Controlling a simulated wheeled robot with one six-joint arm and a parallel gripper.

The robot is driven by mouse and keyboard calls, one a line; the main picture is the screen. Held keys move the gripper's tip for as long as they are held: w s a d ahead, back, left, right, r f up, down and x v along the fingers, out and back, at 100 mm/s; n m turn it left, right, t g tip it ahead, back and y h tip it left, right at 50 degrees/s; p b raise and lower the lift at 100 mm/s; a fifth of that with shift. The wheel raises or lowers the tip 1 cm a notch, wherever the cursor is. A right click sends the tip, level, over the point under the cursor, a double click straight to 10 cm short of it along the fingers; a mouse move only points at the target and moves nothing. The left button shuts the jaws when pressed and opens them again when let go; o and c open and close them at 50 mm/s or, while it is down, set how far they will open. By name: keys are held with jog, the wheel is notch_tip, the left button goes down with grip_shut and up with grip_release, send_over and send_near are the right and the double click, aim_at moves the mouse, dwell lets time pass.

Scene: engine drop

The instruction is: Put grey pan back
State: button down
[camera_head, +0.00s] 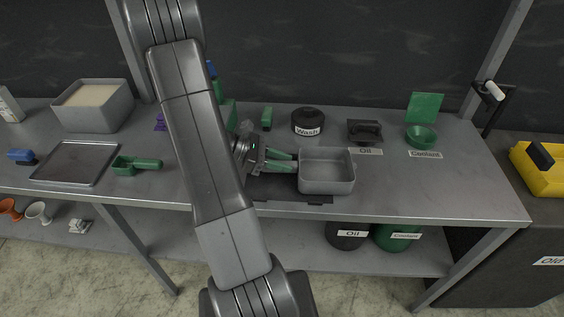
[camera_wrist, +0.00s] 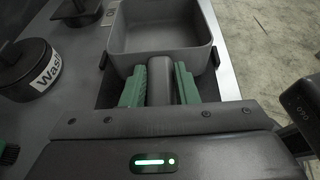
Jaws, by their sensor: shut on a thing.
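The grey pan (camera_head: 327,186) is a square, open, empty box at the front middle of the workbench. In the wrist view the pan (camera_wrist: 203,22) lies straight ahead of the fingers, and its inside looks bare. My gripper (camera_head: 284,161) has green fingers and comes from the left, level with the pan. In the wrist view my gripper (camera_wrist: 159,83) is shut on the pan's round grey handle, one finger on each side. The pan is over a dark flat patch (camera_head: 292,196) on the bench; I cannot tell whether it touches it.
Behind the pan stand a black Wash container (camera_head: 308,121), a black Oil item (camera_head: 364,130) and a green Coolant funnel (camera_head: 421,136). To the left lie a green scoop (camera_head: 136,165), a flat tray (camera_head: 76,163) and a grey bin (camera_head: 94,106). The right bench top is clear.

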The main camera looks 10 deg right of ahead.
jog(key=shift+f, duration=0.35)
jog(key=c, duration=1.1)
grip_release()
jog(key=shift+f, duration=0.15)
jog(key=shift+a, duration=0.3)
jog(key=b+v, duration=0.2)
jog(key=v, duration=0.9)
jog(key=shift+s+a+b, duration=0.1)
jog(key=shift+a+b, duration=0.15)
jog(key=shift+b, duration=0.1)
jog(key=shift+d, duration=0.1)
